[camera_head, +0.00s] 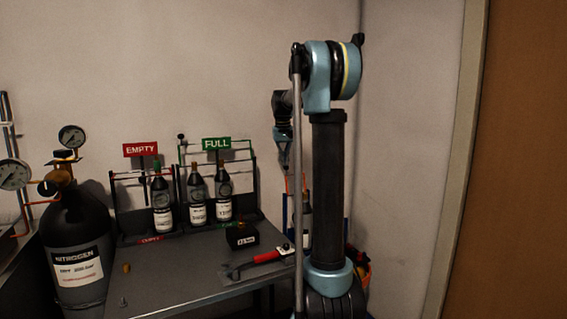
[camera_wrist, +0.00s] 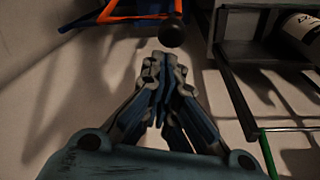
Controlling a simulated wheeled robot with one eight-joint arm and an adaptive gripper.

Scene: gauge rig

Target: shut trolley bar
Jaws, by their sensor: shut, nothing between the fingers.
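The trolley is mostly hidden behind my arm in the head view. Part of its blue frame (camera_head: 346,208) shows there, with a thin orange bar (camera_head: 303,182). In the wrist view the orange bar (camera_wrist: 118,16) crosses the top left, by the blue frame (camera_wrist: 130,25). A black ball knob (camera_wrist: 172,32) is at the top middle; its link to the bar is unclear. My gripper (camera_wrist: 161,60) is shut and empty, with its fingertips just below the knob in the picture. In the head view my gripper (camera_head: 284,162) points down by the trolley, partly hidden by my arm.
A grey bench (camera_head: 185,270) carries a red-handled tool (camera_head: 268,257) and a small black box (camera_head: 241,236). Bottle racks with EMPTY (camera_head: 140,149) and FULL (camera_head: 216,143) signs stand behind. A nitrogen cylinder (camera_head: 75,235) is at left. A dark rack (camera_wrist: 265,55) flanks my gripper.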

